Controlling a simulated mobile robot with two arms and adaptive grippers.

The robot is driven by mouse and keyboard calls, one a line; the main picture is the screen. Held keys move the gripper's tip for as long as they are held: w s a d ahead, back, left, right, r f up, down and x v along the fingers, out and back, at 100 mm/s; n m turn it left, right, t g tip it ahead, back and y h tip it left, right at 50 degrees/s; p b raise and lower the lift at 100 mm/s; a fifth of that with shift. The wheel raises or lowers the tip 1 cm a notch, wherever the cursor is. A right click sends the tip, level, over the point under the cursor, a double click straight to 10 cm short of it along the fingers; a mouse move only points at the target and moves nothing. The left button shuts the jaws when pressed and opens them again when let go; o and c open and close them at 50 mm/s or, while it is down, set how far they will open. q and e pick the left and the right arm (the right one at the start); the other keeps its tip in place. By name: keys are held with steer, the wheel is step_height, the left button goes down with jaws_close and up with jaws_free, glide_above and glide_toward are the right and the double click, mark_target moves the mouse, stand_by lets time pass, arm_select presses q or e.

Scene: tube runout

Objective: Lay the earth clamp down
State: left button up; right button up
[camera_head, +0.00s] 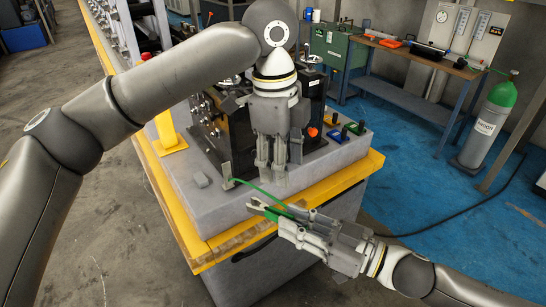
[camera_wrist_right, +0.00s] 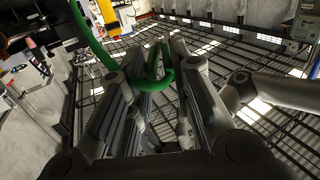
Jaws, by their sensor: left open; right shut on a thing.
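The earth clamp (camera_head: 258,206) has grey jaws and a green part, with a green cable (camera_head: 262,191) running from it up and left to the machine. My right gripper (camera_head: 290,222) is shut on the clamp and holds it near the front yellow edge of the machine base, its jaws pointing left. In the right wrist view, the clamp's green part (camera_wrist_right: 154,78) shows between my fingers, and the clamp's jaws are hard to make out. My left gripper (camera_head: 272,168) is open and empty, pointing down over the grey base top in front of the black machine.
The grey machine base (camera_head: 215,205) has a yellow edge (camera_head: 340,183) and bare room at its front left. Blue and yellow small parts (camera_head: 340,136) lie at the right. A workbench (camera_head: 420,60) and green-topped gas cylinder (camera_head: 484,120) stand farther back.

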mark_target(267, 215)
arm_select(q)
step_height(267, 215, down, 10)
steer(key=s+a+y, duration=0.1)
steer(key=shift+s+a+f+m, duration=0.2)
steer(key=shift+s+a+m, duration=0.1)
steer(key=shift+m, duration=0.1)
stand_by(0.3)
steer(key=shift+c, duration=0.5)
steer(key=shift+d, duration=0.1)
jaws_close()
arm_select(e)
steer(key=o, duration=0.7)
